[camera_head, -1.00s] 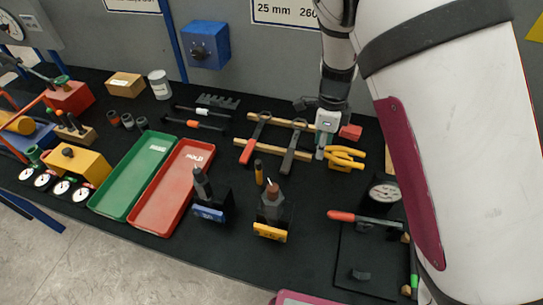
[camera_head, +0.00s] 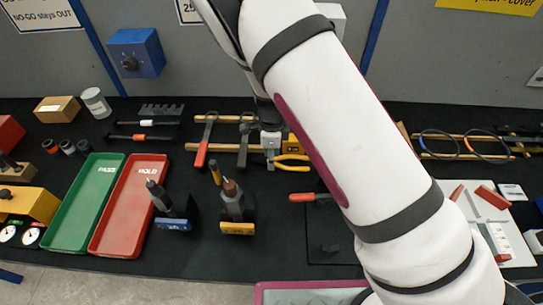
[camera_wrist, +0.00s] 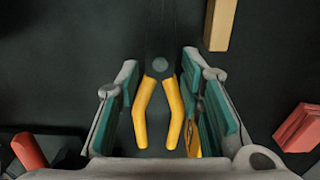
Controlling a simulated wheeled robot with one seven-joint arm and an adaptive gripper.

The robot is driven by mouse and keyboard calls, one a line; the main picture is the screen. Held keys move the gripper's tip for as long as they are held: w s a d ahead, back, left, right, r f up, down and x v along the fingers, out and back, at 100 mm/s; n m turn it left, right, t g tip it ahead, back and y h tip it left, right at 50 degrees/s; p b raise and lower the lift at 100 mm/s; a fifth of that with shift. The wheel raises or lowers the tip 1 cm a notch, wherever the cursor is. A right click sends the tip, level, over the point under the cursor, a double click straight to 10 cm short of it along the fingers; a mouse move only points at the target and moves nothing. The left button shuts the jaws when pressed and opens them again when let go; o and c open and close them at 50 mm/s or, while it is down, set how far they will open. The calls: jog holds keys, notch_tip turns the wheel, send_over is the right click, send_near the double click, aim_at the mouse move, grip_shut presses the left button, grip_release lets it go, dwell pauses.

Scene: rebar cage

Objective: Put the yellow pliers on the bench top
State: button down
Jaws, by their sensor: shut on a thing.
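The yellow pliers (camera_head: 292,162) have yellow handles and a dark head, and show just right of my gripper (camera_head: 271,152) in the head view. In the wrist view the pliers (camera_wrist: 160,68) lie between the fingers of my gripper (camera_wrist: 165,110), handles toward the palm. My gripper is shut on the pliers, low over the black bench top (camera_head: 275,200). A gap shows beside the left handle. Another yellow-orange piece shows against the right finger; I cannot tell whether it is part of the same pliers. Whether the pliers touch the bench is unclear.
Red-handled hammer (camera_head: 205,143) and another dark tool lie across wooden strips left of my gripper. Green tray (camera_head: 82,205) and red tray (camera_head: 130,207) stand further left. A yellow-based dark tool stand (camera_head: 236,212) is in front. Some bare black bench lies between.

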jog(key=shift+f, duration=0.15)
jog(key=c, duration=1.1)
grip_release()
notch_tip(320, 180, up, 12)
jog(key=shift+r+b, duration=0.2)
jog(key=shift+b, duration=0.1)
